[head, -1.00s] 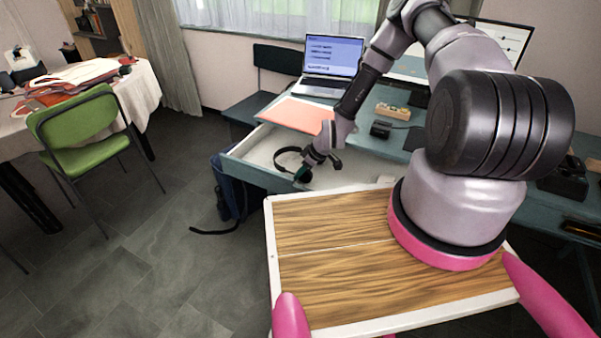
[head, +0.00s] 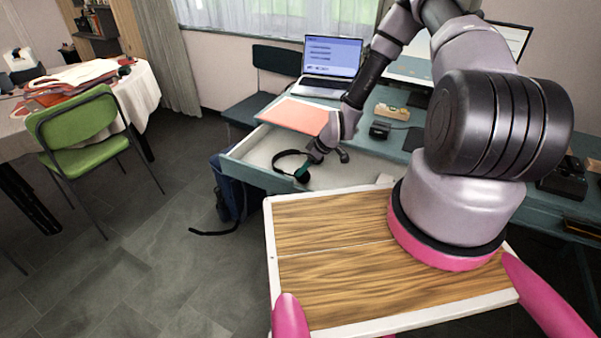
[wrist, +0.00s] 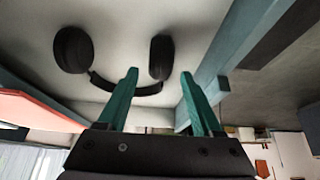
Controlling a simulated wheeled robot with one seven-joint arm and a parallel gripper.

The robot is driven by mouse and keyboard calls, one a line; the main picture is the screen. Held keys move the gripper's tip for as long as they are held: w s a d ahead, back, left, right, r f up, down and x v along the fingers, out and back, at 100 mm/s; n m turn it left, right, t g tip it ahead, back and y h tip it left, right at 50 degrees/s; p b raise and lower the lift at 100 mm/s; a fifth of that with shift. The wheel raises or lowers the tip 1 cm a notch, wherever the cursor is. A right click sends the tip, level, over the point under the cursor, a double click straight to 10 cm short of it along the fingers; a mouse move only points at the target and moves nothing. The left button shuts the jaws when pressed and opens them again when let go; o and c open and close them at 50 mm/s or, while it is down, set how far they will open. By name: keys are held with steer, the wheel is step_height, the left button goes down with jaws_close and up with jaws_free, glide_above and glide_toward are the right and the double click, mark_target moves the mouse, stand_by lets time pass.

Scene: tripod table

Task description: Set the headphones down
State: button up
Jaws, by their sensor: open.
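The black headphones (head: 279,156) lie in the open drawer (head: 258,151), on its pale floor. In the wrist view the headphones (wrist: 73,49) show both ear cups and the band. My gripper (wrist: 159,75) is open, with its two green fingers apart. The left finger crosses in front of part of the band, and one ear cup is just beyond the gap between the fingers. Nothing is clearly pinched; whether a finger touches the band I cannot tell. In the head view my gripper (head: 304,172) is low over the drawer and hides part of the headphones.
The teal desk (head: 372,178) carries a laptop (head: 330,60), a pink folder (head: 297,115) and small items behind the drawer. A dark chair (head: 275,72) stands behind, and a green chair (head: 80,130) stands left.

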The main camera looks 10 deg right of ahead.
steer(key=s+d+r+m+h, duration=0.1)
steer(key=d+r+m+h, duration=0.35)
steer(key=r, duration=1.25)
steer(key=s+d+r+m+y, duration=0.1)
steer(key=d+r, duration=0.6)
steer(key=r, duration=1.1)
steer(key=s+a+r+m+t, duration=0.1)
steer(key=s+r+m+t, duration=0.2)
steer(key=s+r+m, duration=0.6)
steer(key=s+r, duration=1.2)
steer(key=r, duration=0.2)
steer(key=shift+s+a+r+y, duration=0.2)
steer(key=shift+s+r+y, duration=0.1)
steer(key=shift+y, duration=0.05)
steer(key=shift+m+t, duration=0.25)
steer(key=shift+t, duration=0.05)
